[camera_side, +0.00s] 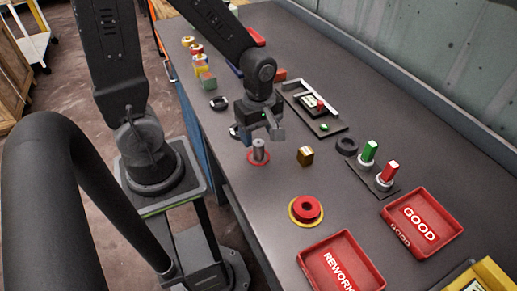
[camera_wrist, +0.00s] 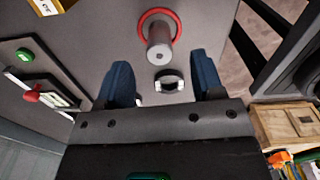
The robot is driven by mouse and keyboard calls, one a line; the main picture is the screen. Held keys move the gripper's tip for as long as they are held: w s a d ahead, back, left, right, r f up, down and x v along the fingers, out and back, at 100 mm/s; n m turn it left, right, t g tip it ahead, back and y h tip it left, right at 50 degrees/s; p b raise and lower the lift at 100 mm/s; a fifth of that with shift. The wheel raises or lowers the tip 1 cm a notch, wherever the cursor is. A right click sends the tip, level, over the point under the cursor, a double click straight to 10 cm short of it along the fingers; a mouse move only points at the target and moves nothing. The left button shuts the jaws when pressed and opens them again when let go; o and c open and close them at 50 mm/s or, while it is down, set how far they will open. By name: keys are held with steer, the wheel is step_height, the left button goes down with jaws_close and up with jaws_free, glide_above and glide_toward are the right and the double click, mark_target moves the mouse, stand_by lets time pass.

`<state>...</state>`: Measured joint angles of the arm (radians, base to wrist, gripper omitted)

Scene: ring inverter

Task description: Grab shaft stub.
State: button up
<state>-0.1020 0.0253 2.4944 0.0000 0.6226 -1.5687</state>
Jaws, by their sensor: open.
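The shaft stub (camera_side: 259,147) is a short grey metal cylinder standing upright on the dark table. A red ring (camera_side: 258,159) surrounds its base. In the wrist view the stub (camera_wrist: 160,46) shows its end face, with the red ring (camera_wrist: 147,16) behind it, near the top centre. My gripper (camera_side: 261,133) is open and empty, pointing down just above and slightly beyond the stub in the side view. In the wrist view the fingertips of my gripper (camera_wrist: 163,75) lie either side of a line just below the stub. I see no contact with it.
A brass-coloured block (camera_side: 305,156) stands to the right of the stub. A GOOD tray (camera_side: 455,232) and a REWORK tray (camera_side: 374,268) stand at the near end. A dark ring (camera_wrist: 168,82) lies between my fingers in the wrist view.

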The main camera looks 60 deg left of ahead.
mark_target(259, 142)
steer(key=shift+a+f, duration=0.15)
steer(key=shift+f, duration=3)
steer(key=shift+w, duration=0.1)
jaws_close()
steer(key=shift+r, duration=0.2)
